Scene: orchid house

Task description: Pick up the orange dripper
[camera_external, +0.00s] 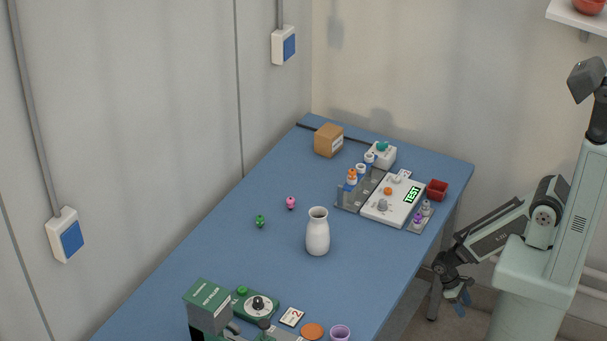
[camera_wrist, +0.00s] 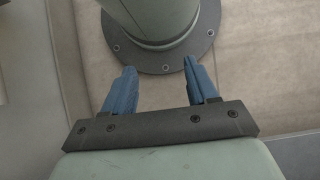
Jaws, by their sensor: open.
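A small orange-topped piece (camera_external: 352,174), which looks like the orange dripper, is at the left side of the grey rack (camera_external: 347,203) on the blue table. Its lower part is pale, and its exact shape is too small to tell. My gripper (camera_external: 461,297) hangs low beyond the table's right edge, well away from it. In the wrist view, my gripper (camera_wrist: 160,68) has its two blue fingers apart with nothing between them. Only my own base and the floor show there, and no dripper.
A white tester panel (camera_external: 378,211) adjoins the rack, with a red bin (camera_external: 437,190) to its right. A white vase (camera_external: 318,232), pink piece (camera_external: 291,203) and green piece (camera_external: 260,221) stand on the table. A cardboard box (camera_external: 328,141) is behind.

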